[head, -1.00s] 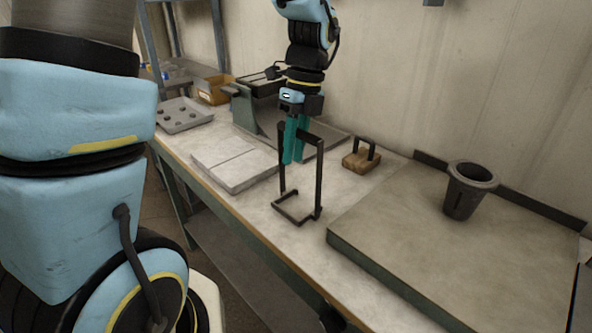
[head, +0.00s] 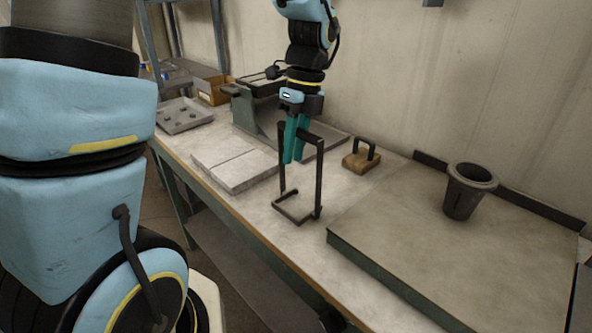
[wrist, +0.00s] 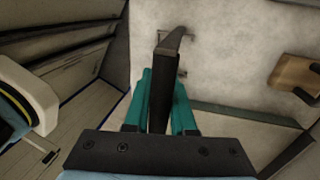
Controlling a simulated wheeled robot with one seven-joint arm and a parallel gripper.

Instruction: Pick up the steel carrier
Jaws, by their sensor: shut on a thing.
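The steel carrier (head: 319,178) is a dark, upright frame with two posts, a top bar and a square open base. It stands near the front edge of the workbench, and its base appears to rest on the top. My gripper (head: 294,140) points down with teal fingers and is shut on the carrier's top bar. In the wrist view the carrier's bar (wrist: 162,85) runs between the two teal fingers (wrist: 160,105). The fingers hide part of the bar.
A wooden block with a dark handle (head: 361,161) sits to the carrier's right. A raised slab (head: 440,255) with a dark crucible-like cup (head: 467,190) fills the right. Pale blocks (head: 235,165) lie to the left, with a tray (head: 183,116) beyond. Bare bench surrounds the carrier's base.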

